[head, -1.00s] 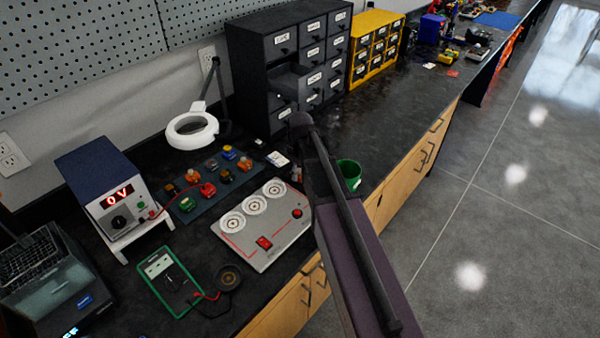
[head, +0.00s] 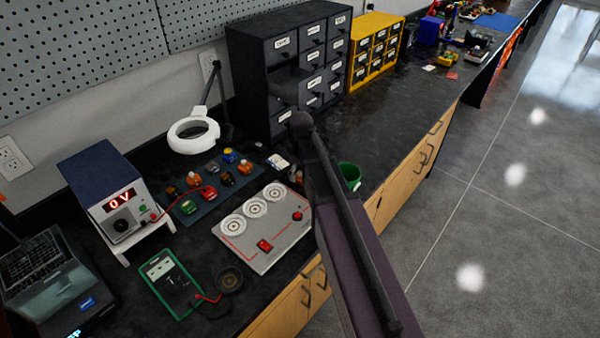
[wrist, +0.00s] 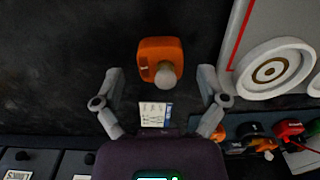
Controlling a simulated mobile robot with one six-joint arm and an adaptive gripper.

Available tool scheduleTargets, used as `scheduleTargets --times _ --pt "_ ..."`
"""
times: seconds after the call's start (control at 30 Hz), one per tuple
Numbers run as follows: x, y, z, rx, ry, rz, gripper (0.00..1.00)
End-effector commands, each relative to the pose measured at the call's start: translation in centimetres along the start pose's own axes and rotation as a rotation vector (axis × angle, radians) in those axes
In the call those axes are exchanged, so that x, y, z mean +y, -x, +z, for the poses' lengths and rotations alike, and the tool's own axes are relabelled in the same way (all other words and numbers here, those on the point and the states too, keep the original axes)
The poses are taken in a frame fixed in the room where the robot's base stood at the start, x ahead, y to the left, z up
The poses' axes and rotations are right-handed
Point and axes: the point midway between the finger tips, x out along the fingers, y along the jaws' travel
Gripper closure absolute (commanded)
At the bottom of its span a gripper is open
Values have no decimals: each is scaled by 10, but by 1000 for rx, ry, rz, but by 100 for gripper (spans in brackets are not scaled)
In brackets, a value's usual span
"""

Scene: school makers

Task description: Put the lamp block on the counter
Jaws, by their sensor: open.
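The lamp block, an orange block with a pale round bulb (wrist: 160,62), is in the upper middle of the wrist view over the black counter (wrist: 60,60). It appears to rest on the counter. My gripper (wrist: 161,76) is open, with one finger on each side of the block and clear gaps between. In the head view a small orange piece (head: 297,176), probably this block, shows beside my arm, mostly hidden. My gripper's fingers are hidden there by my arm.
A grey panel with round sockets (head: 282,242) stands close to the block.

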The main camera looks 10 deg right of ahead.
Motion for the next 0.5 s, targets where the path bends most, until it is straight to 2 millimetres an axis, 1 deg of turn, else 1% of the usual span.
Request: scheduleTargets --times 0.03,0.5 --pt "0 8 0 0 0 0 8" --pt "0 47 0 0 0 0 8"
